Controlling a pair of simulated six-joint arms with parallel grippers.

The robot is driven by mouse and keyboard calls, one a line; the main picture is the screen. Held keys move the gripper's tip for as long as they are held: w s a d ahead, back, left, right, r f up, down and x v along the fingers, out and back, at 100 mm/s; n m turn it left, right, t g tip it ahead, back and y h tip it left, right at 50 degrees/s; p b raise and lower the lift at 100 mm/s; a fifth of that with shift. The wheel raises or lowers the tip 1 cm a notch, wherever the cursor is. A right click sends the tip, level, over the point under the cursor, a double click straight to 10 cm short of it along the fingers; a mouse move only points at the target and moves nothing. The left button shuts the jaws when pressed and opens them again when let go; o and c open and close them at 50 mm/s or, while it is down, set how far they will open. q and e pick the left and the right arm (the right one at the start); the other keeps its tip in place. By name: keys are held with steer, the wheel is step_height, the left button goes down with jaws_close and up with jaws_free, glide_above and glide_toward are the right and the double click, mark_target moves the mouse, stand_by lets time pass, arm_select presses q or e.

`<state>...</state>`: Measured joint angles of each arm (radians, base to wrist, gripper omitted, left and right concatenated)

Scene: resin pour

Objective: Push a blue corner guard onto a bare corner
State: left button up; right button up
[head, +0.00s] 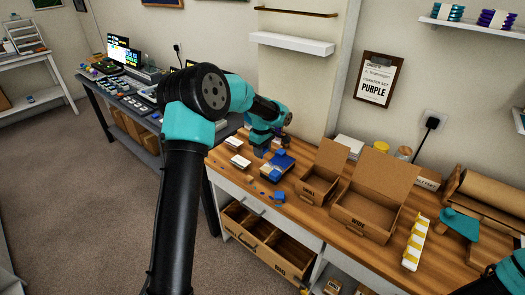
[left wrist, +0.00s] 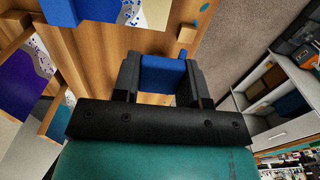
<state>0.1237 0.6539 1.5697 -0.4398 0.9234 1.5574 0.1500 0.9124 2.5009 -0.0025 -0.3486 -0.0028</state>
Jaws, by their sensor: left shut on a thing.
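In the head view my left gripper (head: 262,151) reaches down over the back left of the wooden bench. In the left wrist view my left gripper (left wrist: 161,80) is shut on a blue corner guard (left wrist: 162,70), which sits between its two dark fingers. A blue-topped stack (head: 281,161) stands on the bench just right of the gripper in the head view. Small loose blue pieces (head: 279,197) lie nearer the front edge. The stack's corners are too small to tell which are bare.
Two open cardboard boxes stand right of the stack, a small one (head: 316,186) and a larger one (head: 369,205). A yellow and white strip (head: 415,243) lies farther right. White cards (head: 240,161) lie left of the stack. An open drawer (head: 262,240) juts out below the bench.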

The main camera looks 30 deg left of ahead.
mark_target(262, 169)
arm_select(q)
steer(key=shift+f, duration=3.35)
steer(key=shift+f, duration=0.5)
steer(key=shift+s+d+f, duration=0.15)
steer(key=shift+s+f, duration=0.05)
steer(key=shift+f, duration=0.8)
steer(key=o, duration=0.8)
steer(key=shift+c, duration=0.2)
steer(key=shift+o, duration=1)
steer(key=shift+w+r, duration=0.2)
steer(key=shift+r, duration=0.75)
steer(key=shift+w+d+r, duration=0.1)
steer(key=shift+d+r, duration=0.05)
steer(key=shift+r, duration=3.1)
steer(key=shift+c, duration=0.2)
jaws_close()
